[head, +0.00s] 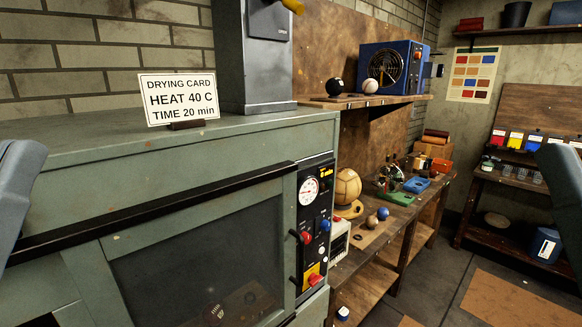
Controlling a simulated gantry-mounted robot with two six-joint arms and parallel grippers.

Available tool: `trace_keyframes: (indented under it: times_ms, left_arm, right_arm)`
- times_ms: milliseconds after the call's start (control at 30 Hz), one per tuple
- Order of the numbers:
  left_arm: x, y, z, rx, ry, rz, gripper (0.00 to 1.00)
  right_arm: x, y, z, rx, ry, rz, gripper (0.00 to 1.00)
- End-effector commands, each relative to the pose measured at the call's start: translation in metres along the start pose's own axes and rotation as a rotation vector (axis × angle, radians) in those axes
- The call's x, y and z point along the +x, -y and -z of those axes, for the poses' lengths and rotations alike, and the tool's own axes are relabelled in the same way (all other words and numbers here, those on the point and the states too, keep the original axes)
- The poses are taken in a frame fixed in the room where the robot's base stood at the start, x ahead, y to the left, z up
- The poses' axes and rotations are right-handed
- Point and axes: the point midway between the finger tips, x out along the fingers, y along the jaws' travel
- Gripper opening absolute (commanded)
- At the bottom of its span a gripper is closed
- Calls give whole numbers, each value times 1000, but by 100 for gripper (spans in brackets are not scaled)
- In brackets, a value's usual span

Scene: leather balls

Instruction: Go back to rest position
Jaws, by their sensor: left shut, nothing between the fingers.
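A smooth grey part of my left arm, with the left gripper (18,190), shows at the left edge in the head view. It is in front of the grey-green drying cabinet (95,195). The gripper is shut and empty; its fingertips are hard to make out. Part of my right arm shows at the right edge, cut off by the frame. My right gripper is not in view. No ball is seen in either gripper.
The cabinet's dark handle bar (150,215) crosses its front. A drying card (178,98) stands on top. A wooden bench (385,230) holds a stitched tan ball (347,185) and small balls. A shelf (370,101) carries a blue fan unit (392,66). Floor shows lower right.

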Motion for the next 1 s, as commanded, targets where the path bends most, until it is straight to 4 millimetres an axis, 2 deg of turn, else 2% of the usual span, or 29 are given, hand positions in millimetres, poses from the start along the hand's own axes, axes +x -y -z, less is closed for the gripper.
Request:
trace_keyframes:
  times_ms: [33, 400, 500, 667, 1000]
  left_arm:
    - [33, 0, 30, 1, 0, 1, 0]
    - [168, 1, 154, 4, 0, 2, 0]
    - [196, 1, 180, 4, 1, 2, 0]
    - [217, 1, 200, 4, 1, 2, 0]
    - [216, 1, 198, 4, 0, 2, 0]
  right_arm:
    - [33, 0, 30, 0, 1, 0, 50]
    - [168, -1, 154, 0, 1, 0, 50]
    - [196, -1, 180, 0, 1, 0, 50]
    - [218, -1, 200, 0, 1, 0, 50]
    - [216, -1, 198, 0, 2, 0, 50]
